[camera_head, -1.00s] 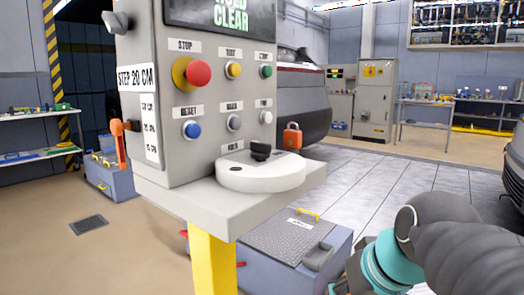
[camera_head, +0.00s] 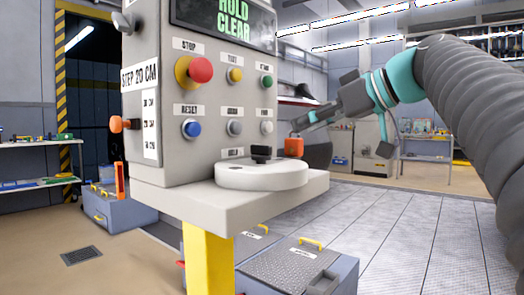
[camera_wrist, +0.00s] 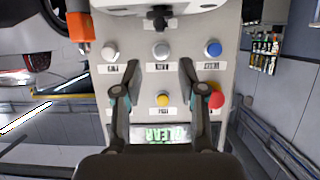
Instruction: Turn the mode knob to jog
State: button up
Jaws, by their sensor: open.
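The control panel (camera_head: 215,90) stands upright with a white disc (camera_head: 250,176) on the ledge at its foot. My gripper (camera_head: 303,121) is at the panel's right side, above the disc and apart from the knob. In the wrist view my gripper (camera_wrist: 158,66) is open and empty, its two fingers spread over the button rows.
The panel carries a red stop button (camera_head: 200,69), a blue reset button (camera_head: 191,129) and several others. An orange padlock-like piece (camera_head: 293,147) is near its right edge. The screen (camera_head: 235,20) reads HOLD CLEAR. Grey-blue boxes (camera_head: 318,268) stand below; the right floor is open.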

aim_at(264, 165)
jog(key=b+x, duration=0.1)
jog(key=x, duration=1.1)
jog(key=shift+w+a+f, duration=0.2)
jog(key=shift+a+f, duration=0.05)
jog(key=shift+f, duration=0.05)
grip_shut()
